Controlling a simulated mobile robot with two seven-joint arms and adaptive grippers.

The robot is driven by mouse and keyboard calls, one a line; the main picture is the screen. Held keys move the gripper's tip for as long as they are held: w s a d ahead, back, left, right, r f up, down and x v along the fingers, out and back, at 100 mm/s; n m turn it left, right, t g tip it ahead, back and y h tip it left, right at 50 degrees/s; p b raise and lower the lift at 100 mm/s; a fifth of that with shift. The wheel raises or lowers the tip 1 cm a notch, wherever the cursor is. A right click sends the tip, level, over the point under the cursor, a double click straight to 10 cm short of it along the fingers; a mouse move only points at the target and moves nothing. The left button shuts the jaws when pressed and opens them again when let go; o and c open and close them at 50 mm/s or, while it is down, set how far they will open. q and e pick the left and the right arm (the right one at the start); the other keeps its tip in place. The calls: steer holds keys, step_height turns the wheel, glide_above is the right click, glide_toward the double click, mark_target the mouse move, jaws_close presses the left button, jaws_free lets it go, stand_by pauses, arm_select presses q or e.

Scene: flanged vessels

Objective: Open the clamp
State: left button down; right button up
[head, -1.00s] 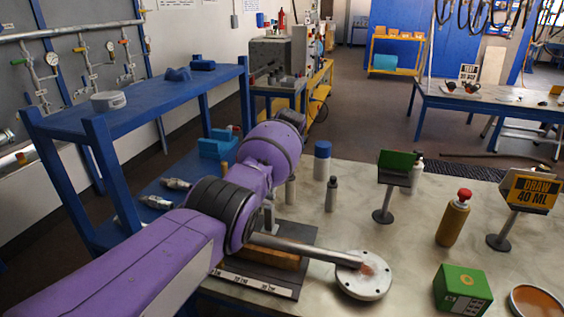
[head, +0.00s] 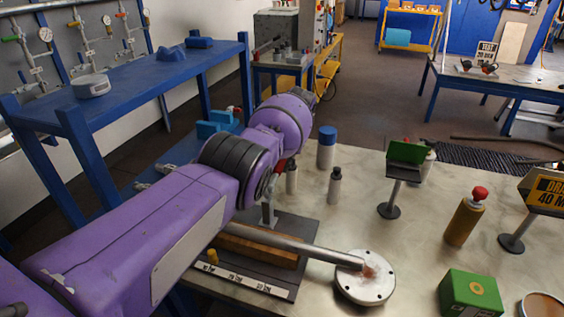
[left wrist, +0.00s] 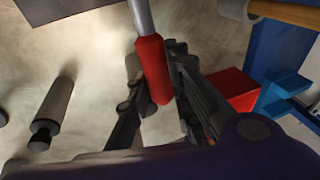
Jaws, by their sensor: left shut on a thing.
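A metal pipe (head: 310,251) with a round bolted flange (head: 365,285) lies over a wooden block (head: 258,250) on a dark base plate (head: 297,228). A small upright metal bracket (head: 267,212) stands beside the pipe, partly behind my arm; the clamp's state cannot be made out. In the left wrist view, a red handle (left wrist: 152,66) on a metal rod (left wrist: 143,16) lies between the fingers of my left gripper (left wrist: 155,78), which is shut on it. In the head view my purple left arm hides most of that gripper. My right gripper is not in view.
Behind the base stand a blue-capped bottle (head: 326,150) and a small grey bottle (head: 335,187). To the right are a green sign stand (head: 404,154), a red-capped bottle (head: 464,219) and a green box (head: 470,294). A blue shelf (head: 150,72) is at left.

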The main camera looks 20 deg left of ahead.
arm_select(q)
steer(key=shift+s+f, duration=0.1)
steer(key=shift+f, duration=0.1)
steer(key=c, duration=1.6)
jaws_free()
steer(key=shift+v, duration=0.85)
steer(key=v, duration=1)
steer(key=shift+r, duration=0.25)
